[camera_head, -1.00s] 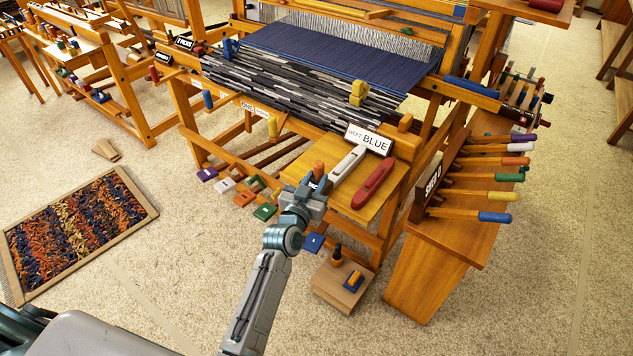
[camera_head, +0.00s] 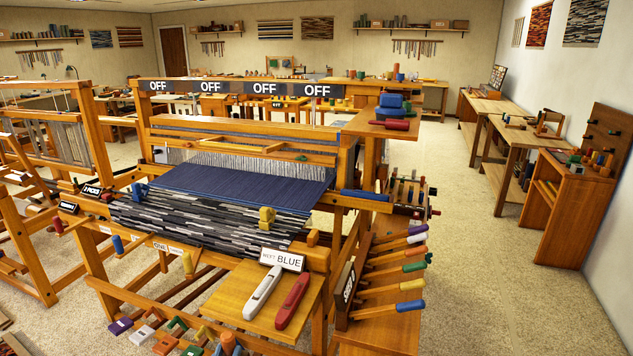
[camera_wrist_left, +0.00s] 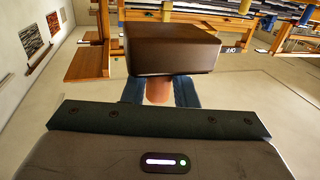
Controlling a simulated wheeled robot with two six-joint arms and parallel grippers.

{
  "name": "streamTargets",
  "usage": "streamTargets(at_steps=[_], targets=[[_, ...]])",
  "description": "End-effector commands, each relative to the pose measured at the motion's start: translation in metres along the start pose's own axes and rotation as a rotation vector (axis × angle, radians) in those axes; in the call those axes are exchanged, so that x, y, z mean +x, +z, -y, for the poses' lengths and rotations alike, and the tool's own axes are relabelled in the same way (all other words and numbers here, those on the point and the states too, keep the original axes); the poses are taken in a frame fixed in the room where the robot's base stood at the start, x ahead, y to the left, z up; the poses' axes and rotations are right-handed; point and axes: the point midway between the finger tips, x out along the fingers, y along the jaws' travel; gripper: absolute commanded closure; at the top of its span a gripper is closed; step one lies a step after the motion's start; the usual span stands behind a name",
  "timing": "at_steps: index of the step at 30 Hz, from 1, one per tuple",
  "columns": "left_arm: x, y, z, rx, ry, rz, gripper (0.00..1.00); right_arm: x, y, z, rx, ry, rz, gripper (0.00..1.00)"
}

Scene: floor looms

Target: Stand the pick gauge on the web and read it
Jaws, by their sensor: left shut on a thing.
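My left gripper (camera_head: 228,350) is only just in view at the bottom edge of the head view, with an orange knob (camera_head: 228,340) showing. In the left wrist view its blue fingers (camera_wrist_left: 158,92) are shut on the orange grip (camera_wrist_left: 158,91) of a dark brown block (camera_wrist_left: 172,50). I cannot tell surely that this is the pick gauge. The striped grey and black web (camera_head: 195,222) lies across the loom, with dark blue cloth (camera_head: 250,187) behind it. A blue piece (camera_head: 139,191) and a yellow piece (camera_head: 267,218) stand on the web's ends. My right gripper is out of view.
A wooden shelf (camera_head: 235,290) at the loom's front carries a white shuttle (camera_head: 262,292) and a red shuttle (camera_head: 293,300). A "WEFT BLUE" sign (camera_head: 282,259) stands behind them. Coloured levers (camera_head: 400,270) jut out at right. Four "OFF" signs (camera_head: 238,87) top the loom.

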Motion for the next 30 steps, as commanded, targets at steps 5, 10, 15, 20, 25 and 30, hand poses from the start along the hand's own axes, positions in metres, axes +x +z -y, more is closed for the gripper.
streamTargets(at_steps=[5,10,15,20,25,30], targets=[[-0.060,-0.025,0.002,0.000,-0.024,0.000,1.00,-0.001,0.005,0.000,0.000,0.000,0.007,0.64],[-0.090,-0.041,0.005,0.005,-0.040,0.000,1.00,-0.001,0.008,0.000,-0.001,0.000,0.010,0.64],[-0.100,-0.047,0.006,0.007,-0.045,0.000,1.00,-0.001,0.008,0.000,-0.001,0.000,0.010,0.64],[-0.099,-0.047,0.006,0.007,-0.045,-0.001,1.00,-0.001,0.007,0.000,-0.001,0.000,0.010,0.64],[-0.099,-0.047,0.006,0.007,-0.045,-0.001,1.00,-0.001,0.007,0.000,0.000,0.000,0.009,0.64],[-0.099,-0.047,0.006,0.007,-0.045,-0.001,1.00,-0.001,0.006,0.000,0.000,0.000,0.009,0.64]])
